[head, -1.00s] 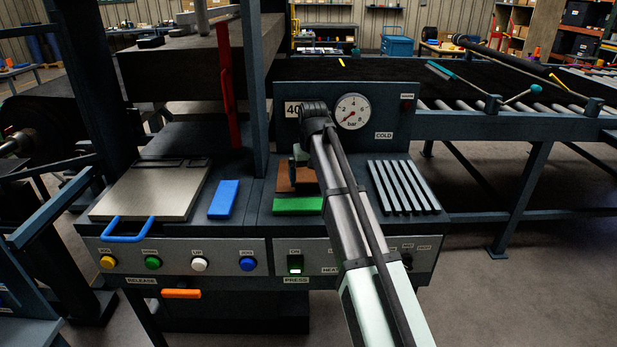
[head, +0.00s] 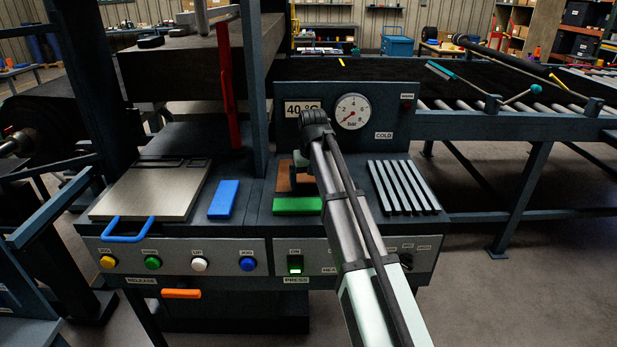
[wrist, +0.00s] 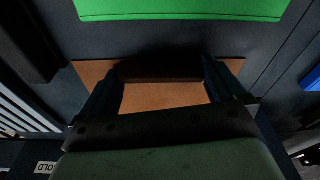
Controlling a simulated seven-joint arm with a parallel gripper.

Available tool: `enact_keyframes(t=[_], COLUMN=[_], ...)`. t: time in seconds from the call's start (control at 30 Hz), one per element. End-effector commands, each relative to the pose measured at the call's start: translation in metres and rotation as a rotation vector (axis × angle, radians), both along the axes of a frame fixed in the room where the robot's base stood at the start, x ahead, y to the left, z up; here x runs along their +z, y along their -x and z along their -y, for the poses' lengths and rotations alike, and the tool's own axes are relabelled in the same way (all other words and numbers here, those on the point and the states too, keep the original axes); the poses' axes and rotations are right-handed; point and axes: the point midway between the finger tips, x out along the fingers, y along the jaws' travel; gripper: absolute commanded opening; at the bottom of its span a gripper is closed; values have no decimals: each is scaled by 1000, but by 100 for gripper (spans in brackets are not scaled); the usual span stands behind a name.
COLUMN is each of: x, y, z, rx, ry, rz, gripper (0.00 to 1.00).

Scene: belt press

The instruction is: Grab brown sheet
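The brown sheet (head: 285,178) lies flat on the dark press table, just behind a green strip (head: 298,206). In the head view my arm hides its right part. In the wrist view the brown sheet (wrist: 165,97) shows below my gripper (wrist: 162,75). The two dark fingers stand wide apart, one toward each side of the sheet. A darker brown band crosses the sheet between the fingertips; I cannot tell if it is shadow or a raised part. In the head view my gripper (head: 298,182) is low over the sheet, largely behind my arm. Contact cannot be made out.
The green strip (wrist: 180,8) lies close to the sheet. A blue block (head: 224,199) and a metal plate with a blue handle (head: 128,229) lie to the left. A ribbed rack (head: 404,187) is to the right. A gauge panel (head: 345,135) stands behind.

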Motion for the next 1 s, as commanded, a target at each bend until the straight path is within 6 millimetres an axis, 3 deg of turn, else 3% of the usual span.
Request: enact_keyframes(t=[0.27,1.0], x=[0,28], y=[0,0], z=[0,0], rx=[0,0], ry=[0,0], rz=[0,1], gripper=[64,64])
